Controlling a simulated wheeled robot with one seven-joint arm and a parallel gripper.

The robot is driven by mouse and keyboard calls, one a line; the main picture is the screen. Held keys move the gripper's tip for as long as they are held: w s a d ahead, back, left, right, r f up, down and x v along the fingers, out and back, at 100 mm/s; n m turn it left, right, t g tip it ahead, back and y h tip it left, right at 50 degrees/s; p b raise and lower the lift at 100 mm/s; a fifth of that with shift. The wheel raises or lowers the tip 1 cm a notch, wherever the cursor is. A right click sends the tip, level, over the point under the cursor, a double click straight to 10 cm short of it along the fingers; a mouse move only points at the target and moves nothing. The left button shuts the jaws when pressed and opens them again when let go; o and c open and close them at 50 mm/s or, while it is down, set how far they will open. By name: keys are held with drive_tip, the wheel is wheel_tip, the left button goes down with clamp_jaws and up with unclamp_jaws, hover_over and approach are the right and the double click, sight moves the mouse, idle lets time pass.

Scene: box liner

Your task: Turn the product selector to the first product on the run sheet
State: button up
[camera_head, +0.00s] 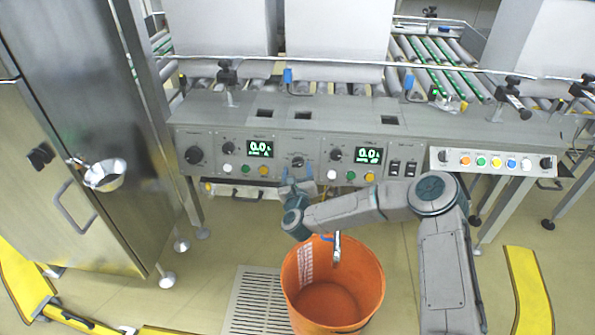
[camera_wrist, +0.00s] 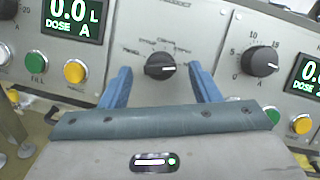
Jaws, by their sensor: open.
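The product selector (camera_wrist: 160,66) is a black knob with a white pointer line on a grey panel, with small labels above it too blurred to read. In the head view the selector (camera_head: 297,162) sits between the two dose displays. My gripper (camera_wrist: 160,70) is open, its blue fingers on either side of the knob with gaps to it; whether the tips reach its depth I cannot tell. In the head view my gripper (camera_head: 296,183) is just below the selector. I see no run sheet that I can make out.
A green-lit left display (camera_head: 259,148) and right display (camera_head: 368,155) flank the selector, with buttons and dials around them. An orange bucket (camera_head: 372,290) stands below my arm. A steel cabinet (camera_head: 75,120) is at left. Roller conveyors (camera_head: 440,58) run behind the panel.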

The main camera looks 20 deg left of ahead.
drive_tip(key=shift+w+a, duration=0.25)
drive_tip(key=shift+w, duration=0.4)
drive_tip(key=c, duration=1)
